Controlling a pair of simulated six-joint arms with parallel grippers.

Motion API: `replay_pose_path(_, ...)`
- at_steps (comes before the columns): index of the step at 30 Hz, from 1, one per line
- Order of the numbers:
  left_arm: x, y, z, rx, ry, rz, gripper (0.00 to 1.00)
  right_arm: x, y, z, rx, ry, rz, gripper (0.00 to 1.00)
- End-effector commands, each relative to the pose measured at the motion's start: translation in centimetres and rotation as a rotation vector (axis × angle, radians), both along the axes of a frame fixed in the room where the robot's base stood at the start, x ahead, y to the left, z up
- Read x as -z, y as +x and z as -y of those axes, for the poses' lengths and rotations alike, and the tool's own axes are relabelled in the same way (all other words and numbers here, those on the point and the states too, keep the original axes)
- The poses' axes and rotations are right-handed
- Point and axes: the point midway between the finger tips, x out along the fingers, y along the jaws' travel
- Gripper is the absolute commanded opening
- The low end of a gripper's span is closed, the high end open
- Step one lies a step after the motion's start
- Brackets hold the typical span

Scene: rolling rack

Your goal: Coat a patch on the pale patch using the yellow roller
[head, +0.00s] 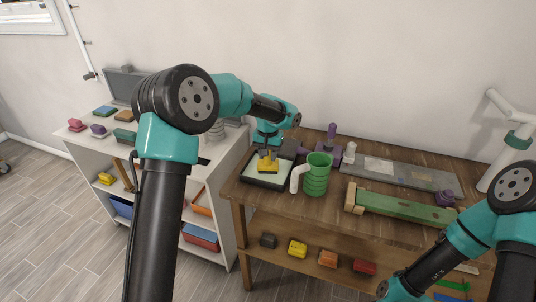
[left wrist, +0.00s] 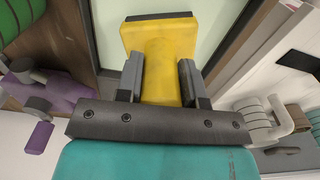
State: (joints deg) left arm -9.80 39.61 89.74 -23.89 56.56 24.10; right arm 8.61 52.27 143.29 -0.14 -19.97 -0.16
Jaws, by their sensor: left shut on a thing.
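The yellow roller (head: 268,160) is a yellow block with a narrower grip. My left gripper (head: 267,148) is shut on that grip, and the left wrist view shows the yellow roller (left wrist: 160,38) between both jaws. The roller is over a dark-rimmed tray (head: 262,184) with a pale inside; I cannot tell whether it touches. A long grey board (head: 400,172) lies at the back of the wooden table, with a pale patch (head: 378,165) on it and a dimmer patch further right. My right arm is at the lower right; its gripper is outside the picture.
A green mug (head: 316,174) with a white handle stands just right of the tray. Purple (head: 331,132) and white (head: 349,152) upright pieces stand behind it. A green board (head: 400,206) lies along the front. A white shelf unit (head: 222,160) stands to the left.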

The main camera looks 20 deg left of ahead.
Motion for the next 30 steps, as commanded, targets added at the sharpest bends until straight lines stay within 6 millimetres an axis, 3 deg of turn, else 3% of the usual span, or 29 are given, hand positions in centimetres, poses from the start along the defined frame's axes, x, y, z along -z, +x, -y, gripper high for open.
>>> replay_pose_path(30, 0.92, 0.02, -0.02, 0.0, 0.0, 0.001, 0.13, 0.0, 0.0, 0.0, 0.0, 0.0, 0.0, 0.43)
